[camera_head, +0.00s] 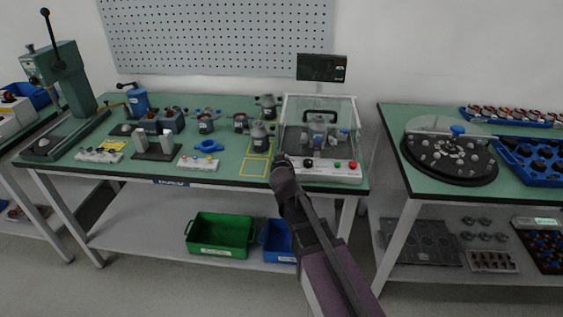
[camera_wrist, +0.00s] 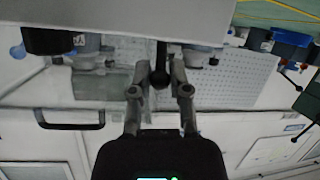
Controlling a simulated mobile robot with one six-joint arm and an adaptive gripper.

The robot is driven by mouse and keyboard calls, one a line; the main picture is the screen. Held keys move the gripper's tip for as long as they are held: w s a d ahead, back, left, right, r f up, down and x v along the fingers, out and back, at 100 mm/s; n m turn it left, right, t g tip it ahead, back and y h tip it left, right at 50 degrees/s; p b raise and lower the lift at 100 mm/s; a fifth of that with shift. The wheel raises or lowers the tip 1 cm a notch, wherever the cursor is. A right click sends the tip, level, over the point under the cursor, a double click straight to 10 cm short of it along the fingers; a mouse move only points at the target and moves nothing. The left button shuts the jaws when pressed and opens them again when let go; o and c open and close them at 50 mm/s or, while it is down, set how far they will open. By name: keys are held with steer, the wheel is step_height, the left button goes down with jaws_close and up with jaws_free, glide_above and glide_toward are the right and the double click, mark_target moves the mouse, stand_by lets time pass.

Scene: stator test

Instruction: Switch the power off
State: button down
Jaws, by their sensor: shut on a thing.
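The test station (camera_head: 347,175) is a white-framed box with a clear cover at the right end of the green bench. My gripper (camera_head: 283,162) is at the panel's left front end and hides that part. In the wrist view my gripper (camera_wrist: 160,76) is shut on a black round-ended lever (camera_wrist: 160,80), with a finger on each side of it. The lever's base and any on/off marks are hidden or too small to read. The cover's black handle (camera_wrist: 70,126) shows at left.
A dark display (camera_head: 322,68) stands behind the station. Several motor parts and fixtures stand on the green bench (camera_head: 225,175) to the left. A second bench (camera_head: 392,125) with a round turntable (camera_head: 448,158) is at right. Green (camera_head: 220,235) and blue (camera_head: 277,240) bins sit below.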

stand_by(0.3)
steer(key=c, duration=0.6)
jaws_free()
steer(key=shift+w+r+p, duration=0.1)
steer(key=shift+r+p, duration=0.05)
steer(key=shift+p, duration=0.45)
